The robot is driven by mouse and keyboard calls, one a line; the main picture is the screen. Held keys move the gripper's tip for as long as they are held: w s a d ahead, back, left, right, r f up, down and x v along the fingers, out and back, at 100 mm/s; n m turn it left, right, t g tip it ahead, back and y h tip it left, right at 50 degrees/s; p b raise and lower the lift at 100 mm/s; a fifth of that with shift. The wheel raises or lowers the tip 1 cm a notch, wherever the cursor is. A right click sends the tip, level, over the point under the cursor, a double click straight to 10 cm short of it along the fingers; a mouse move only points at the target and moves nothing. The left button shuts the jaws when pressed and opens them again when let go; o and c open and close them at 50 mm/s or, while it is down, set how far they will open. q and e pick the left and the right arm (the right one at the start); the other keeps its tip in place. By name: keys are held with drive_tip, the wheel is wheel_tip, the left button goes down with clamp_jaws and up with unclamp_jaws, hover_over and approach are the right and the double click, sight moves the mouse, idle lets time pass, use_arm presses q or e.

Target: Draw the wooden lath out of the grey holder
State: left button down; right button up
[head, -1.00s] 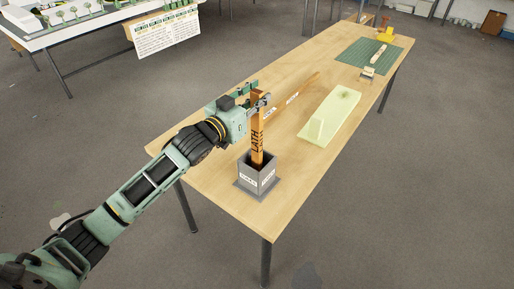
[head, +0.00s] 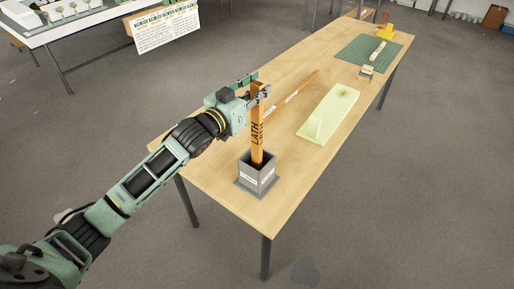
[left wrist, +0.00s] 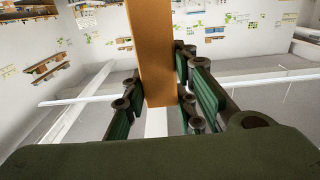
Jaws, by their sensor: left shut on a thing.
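The wooden lath (head: 257,135) is an orange-brown upright strip marked "LATH", standing in the open top of the grey holder (head: 257,181). Its lower end is hidden inside the holder. The holder is a square box on a flat base near the table's near end. My left gripper (head: 258,93) comes in from the left and is shut on the lath near its top. In the left wrist view the lath (left wrist: 151,50) stands between the green-padded fingers (left wrist: 158,92). My right gripper is not in view.
The wooden table (head: 215,180) runs away to the upper right. Farther off are a green mat (head: 352,52) and a yellow object (head: 385,32). Another table with a model (head: 60,28) stands at the upper left.

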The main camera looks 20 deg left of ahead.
sight(257, 83)
use_arm(q)
drive_tip(key=shift+r, duration=0.1)
drive_tip(key=shift+r+p, duration=1.85)
drive_tip(key=shift+p, duration=0.05)
drive_tip(key=shift+r+p, duration=0.45)
drive_tip(key=shift+r, duration=1.4)
drive_tip(key=shift+f, duration=0.1)
